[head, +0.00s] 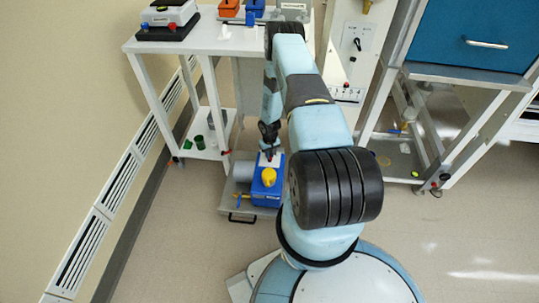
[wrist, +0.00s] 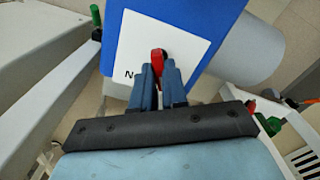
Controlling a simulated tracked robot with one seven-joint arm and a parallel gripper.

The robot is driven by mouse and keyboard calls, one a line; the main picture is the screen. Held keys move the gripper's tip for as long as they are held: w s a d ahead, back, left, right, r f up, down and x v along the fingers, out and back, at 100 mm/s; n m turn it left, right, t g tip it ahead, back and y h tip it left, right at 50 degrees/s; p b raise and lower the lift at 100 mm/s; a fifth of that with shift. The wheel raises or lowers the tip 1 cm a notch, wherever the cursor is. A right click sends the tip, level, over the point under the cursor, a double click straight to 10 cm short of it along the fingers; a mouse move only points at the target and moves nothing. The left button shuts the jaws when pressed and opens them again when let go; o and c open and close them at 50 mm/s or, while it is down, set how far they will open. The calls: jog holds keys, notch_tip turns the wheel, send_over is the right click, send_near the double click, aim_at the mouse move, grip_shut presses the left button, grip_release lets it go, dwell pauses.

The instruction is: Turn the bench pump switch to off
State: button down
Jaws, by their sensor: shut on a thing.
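The bench pump is a blue box (head: 266,194) with a grey cylinder (head: 243,170) at its side and a yellow cap on its top. It sits on a low grey platform near the floor. In the wrist view the blue pump body (wrist: 120,50) carries a white plate (wrist: 190,45) with a red switch handle (wrist: 158,56). My gripper (wrist: 160,76) is shut on the red switch handle. A letter "N" shows left of the fingers; the rest of the label is hidden. In the head view my gripper (head: 269,150) is at the pump's far side, above the white plate.
A white bench (head: 215,45) with instruments stands behind, with green cups (head: 199,142) on its lower shelf. A frame with a blue cabinet (head: 475,35) stands at the right. A wall with a long vent (head: 120,185) runs along the left. Floor at the lower right is clear.

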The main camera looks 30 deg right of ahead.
jog(key=c, duration=1.2)
grip_release()
jog(key=shift+o, duration=0.2)
notch_tip(320, 180, up, 14)
jog(key=shift+f, duration=0.15)
